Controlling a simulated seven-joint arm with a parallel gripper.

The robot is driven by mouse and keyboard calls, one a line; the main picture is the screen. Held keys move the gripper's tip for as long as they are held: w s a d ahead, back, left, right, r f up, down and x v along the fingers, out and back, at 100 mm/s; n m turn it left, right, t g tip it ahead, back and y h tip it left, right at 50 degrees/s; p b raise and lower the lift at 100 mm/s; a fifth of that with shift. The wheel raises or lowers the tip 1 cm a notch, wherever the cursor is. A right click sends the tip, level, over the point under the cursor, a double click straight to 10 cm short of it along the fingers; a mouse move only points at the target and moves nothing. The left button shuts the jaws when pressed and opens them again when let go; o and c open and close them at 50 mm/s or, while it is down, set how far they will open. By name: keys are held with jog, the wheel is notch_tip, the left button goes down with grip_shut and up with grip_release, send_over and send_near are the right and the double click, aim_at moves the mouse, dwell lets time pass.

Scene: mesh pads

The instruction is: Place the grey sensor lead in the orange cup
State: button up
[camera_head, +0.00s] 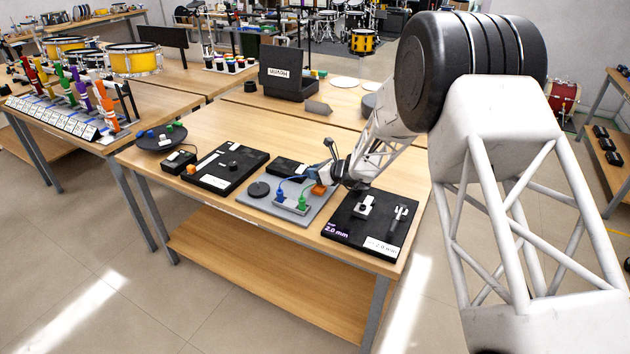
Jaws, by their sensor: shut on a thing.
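My gripper (321,174) is low over the grey pad (257,213) at the middle of the front table. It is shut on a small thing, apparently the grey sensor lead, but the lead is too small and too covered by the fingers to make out. A small orange block-like piece, likely the orange cup (318,190), sits on the right part of the pad just below the fingertips. I cannot tell whether the held thing touches it.
A black board (345,230) with white fittings lies right of the pad. Another black board (215,175) lies left, beyond it a dark round dish (158,145) with small coloured pieces. A black disc (259,189) lies on the pad. Bare wood shows along the front edge.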

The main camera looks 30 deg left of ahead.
aim_at(315, 188)
jog(key=shift+f, duration=1.75)
jog(key=shift+f, duration=0.15)
jog(key=o, duration=0.9)
jog(key=shift+r, duration=0.2)
jog(key=v, duration=1.2)
jog(key=shift+s+f, duration=0.1)
